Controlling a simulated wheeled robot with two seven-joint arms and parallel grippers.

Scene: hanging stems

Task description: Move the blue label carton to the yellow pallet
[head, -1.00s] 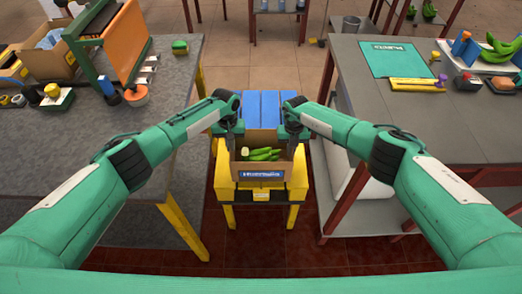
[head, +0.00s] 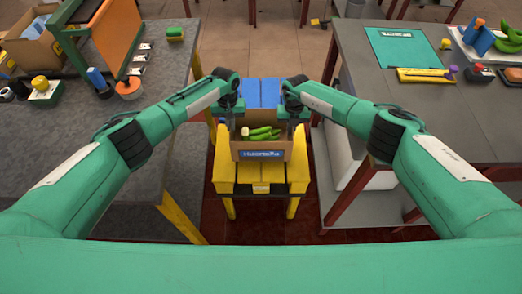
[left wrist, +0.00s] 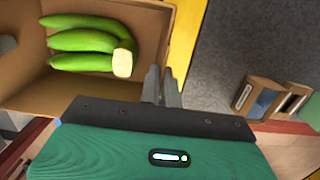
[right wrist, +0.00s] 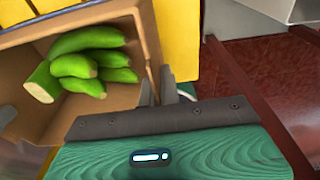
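The carton (head: 240,153) is brown and open-topped, with a blue label (head: 262,154) on its front and green bananas (head: 262,134) inside. My left gripper (head: 232,112) is shut on its left wall, and my right gripper (head: 292,113) is shut on its right wall. The left wrist view shows the left fingers (left wrist: 163,88) at the carton wall (left wrist: 150,15); the right wrist view shows the right fingers (right wrist: 158,90) likewise. Below the carton is a yellow stand (head: 262,175) with blue slats (head: 263,92) behind. I cannot tell whether the carton touches it.
A grey table (head: 150,185) on the left bears a crate, tools and small boxes. Another grey table (head: 440,120) on the right bears a teal mat (head: 408,48) and bananas (head: 510,38). The stand sits in the gap between them, with tiled floor beyond.

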